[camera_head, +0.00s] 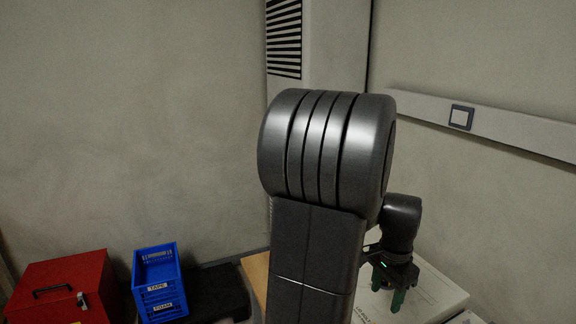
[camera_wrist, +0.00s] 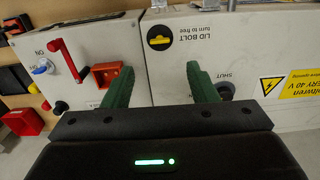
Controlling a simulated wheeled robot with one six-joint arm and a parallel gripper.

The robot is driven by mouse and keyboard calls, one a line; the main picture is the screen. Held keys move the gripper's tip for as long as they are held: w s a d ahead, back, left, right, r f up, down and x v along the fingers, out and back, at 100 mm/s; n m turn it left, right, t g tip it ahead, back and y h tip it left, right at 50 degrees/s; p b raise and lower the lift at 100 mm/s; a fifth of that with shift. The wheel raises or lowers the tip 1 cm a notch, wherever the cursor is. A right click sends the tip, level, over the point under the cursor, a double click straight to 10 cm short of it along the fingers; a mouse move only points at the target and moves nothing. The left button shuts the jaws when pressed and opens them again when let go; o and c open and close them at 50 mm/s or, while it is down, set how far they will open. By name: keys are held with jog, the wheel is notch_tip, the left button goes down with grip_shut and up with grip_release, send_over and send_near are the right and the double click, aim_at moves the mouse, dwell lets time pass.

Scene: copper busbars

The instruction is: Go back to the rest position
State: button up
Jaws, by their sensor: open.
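My gripper (camera_head: 388,286) shows in the head view at the lower right, behind my dark arm link, pointing down above a pale box top. In the wrist view its two green fingers (camera_wrist: 162,88) stand well apart with nothing between them. Beyond the fingers is a pale cabinet (camera_wrist: 185,75) with a yellow bolt marked "LID BOLT turn to free" (camera_wrist: 159,38) and a dark round knob (camera_wrist: 225,90) marked "SHUT". Whether the fingers touch the cabinet cannot be told.
A red toolbox (camera_head: 66,288) and blue crates (camera_head: 158,284) stand at lower left in the head view. A wall rail (camera_head: 500,122) runs at right.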

notch_tip(320, 180, down, 11)
jog(key=shift+r, duration=0.15)
dwell(0.4)
